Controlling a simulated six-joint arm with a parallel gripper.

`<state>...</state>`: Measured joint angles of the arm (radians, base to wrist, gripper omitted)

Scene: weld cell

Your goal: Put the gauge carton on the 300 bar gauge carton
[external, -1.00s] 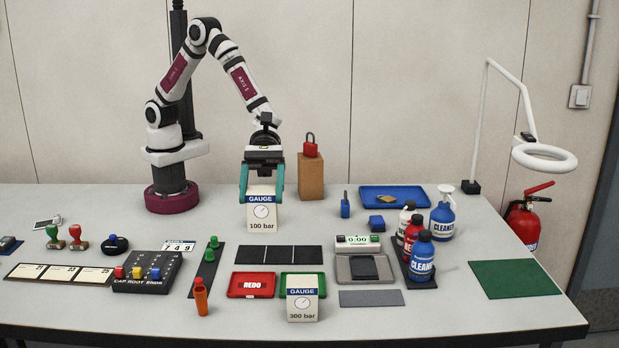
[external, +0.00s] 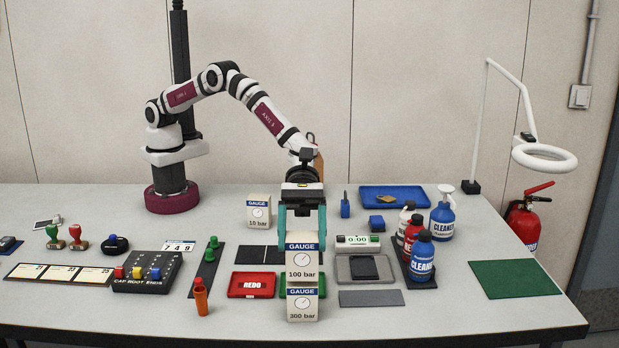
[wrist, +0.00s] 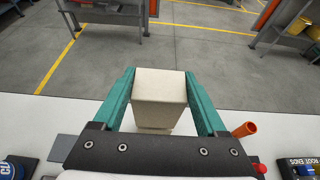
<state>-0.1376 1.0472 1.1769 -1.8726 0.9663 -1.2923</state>
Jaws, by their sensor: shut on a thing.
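My gripper (external: 302,238) is shut on the 100 bar gauge carton (external: 302,264), a cream box with a blue GAUGE band and a dial. Its plain top also shows between the teal fingers in the wrist view (wrist: 159,84). It is upright, directly above the 300 bar gauge carton (external: 302,306), which stands on the table near the front. Their edges meet in the external view; I cannot tell whether they touch. A 10 bar gauge carton (external: 259,212) stands farther back on the left.
A red REDO tray (external: 251,286) lies left of the 300 bar carton, and an orange marker (external: 201,297) stands beyond it. A grey mat (external: 371,298) and a scale (external: 364,268) lie to the right. Cleaner bottles (external: 422,258) stand farther right.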

